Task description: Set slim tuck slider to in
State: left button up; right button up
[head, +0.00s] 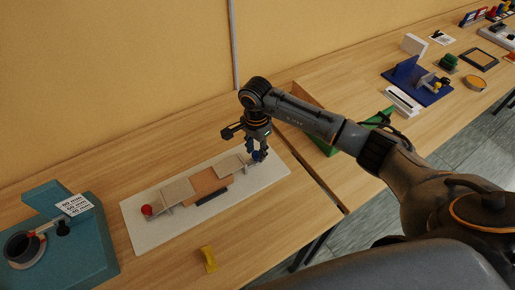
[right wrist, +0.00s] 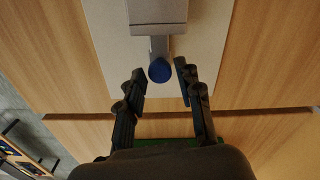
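A white board (head: 150,229) lies on the table and carries a tuck device with grey plates and an orange-brown middle panel (head: 208,183). A red knob (head: 147,210) sticks out at its left end. A blue knob (head: 257,156) is at its right end, partly hidden by my right gripper (head: 258,153). In the right wrist view the blue knob (right wrist: 159,71) sits on a short grey bar, between the fingertips of my open right gripper (right wrist: 160,77). Gaps show on both sides of the knob. I cannot tell which part is the slim slider. My left gripper is out of view.
A teal fixture (head: 85,250) with a dark cup and a label stands at the left. A yellow piece (head: 208,259) lies in front of the board.

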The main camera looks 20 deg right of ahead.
jog(key=shift+o, duration=0.3)
notch_tip(320, 180, up, 12)
dwell(0.5)
jog(key=shift+f, duration=0.1)
dwell(0.3)
